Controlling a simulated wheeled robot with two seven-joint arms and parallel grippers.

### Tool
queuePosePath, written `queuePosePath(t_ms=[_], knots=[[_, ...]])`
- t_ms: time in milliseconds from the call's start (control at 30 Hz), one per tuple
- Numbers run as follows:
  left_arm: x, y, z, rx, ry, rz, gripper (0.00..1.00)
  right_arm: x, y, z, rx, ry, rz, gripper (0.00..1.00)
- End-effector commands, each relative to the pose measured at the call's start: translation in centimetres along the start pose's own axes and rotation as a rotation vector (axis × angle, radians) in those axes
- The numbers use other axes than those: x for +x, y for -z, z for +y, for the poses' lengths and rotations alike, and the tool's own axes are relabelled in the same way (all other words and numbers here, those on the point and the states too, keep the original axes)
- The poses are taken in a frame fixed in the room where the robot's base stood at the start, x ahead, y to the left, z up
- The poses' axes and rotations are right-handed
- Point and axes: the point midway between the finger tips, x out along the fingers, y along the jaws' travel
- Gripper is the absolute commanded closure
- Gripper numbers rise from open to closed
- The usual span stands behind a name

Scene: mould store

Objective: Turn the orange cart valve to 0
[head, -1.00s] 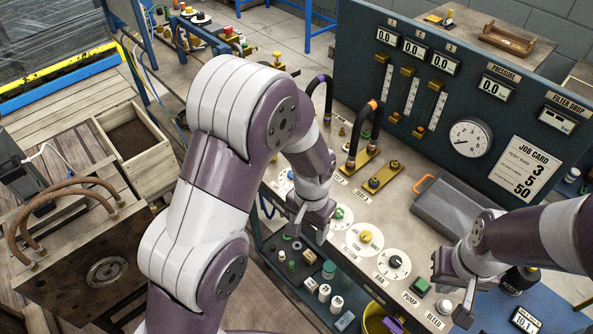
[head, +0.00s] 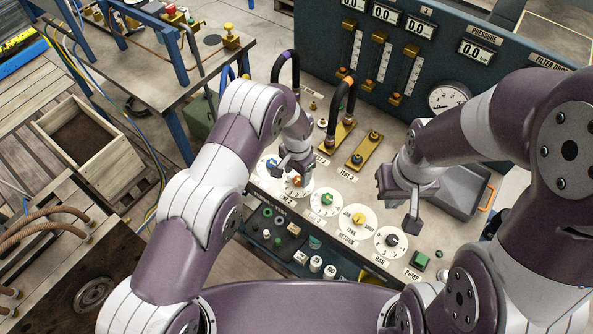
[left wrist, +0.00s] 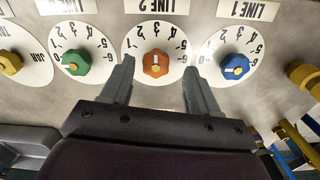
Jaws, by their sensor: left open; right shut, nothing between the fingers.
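The orange valve knob (head: 297,181) sits on a round white numbered dial on the bench panel, partly hidden by my left gripper in the head view. In the left wrist view the orange knob (left wrist: 155,65) is under the LINE 2 label, with a pale mark on it; I cannot tell the exact number it points at. My left gripper (head: 290,176) is open over this dial. Its two fingers (left wrist: 158,72) stand on either side of the knob, apart from it in the picture. My right gripper (head: 411,222) is shut and empty above the panel, farther right.
A blue knob (left wrist: 235,67) and a green knob (left wrist: 75,62) flank the orange one. A yellow knob (head: 358,219), a black knob (head: 391,241) and a green pump button (head: 419,260) follow. Hoses on brass blocks (head: 371,151) stand behind.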

Motion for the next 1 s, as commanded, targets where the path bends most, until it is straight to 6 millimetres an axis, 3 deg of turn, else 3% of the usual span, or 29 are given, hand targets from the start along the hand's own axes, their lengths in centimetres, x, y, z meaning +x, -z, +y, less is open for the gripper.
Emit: queuePosePath(t_ms=[200,467,633,1000], knots=[[1.8,0.1,0.0,0.0,0.001,0.003,0.4,-0.6,0.1,0.0,0.0,0.0,0.0,1.0],[2.0,0.1,0.0,0.0,0.001,0.003,0.4,-0.5,0.0,0.0,0.0,0.0,0.0,1.0],[1.9,0.1,0.0,0.0,0.001,0.003,0.95,-0.5,0.1,0.0,0.0,0.0,0.0,1.0],[2.1,0.1,0.0,-0.039,0.001,0.002,0.96,0.1,0.0,0.0,0.0,0.0,0.0,1.0]])
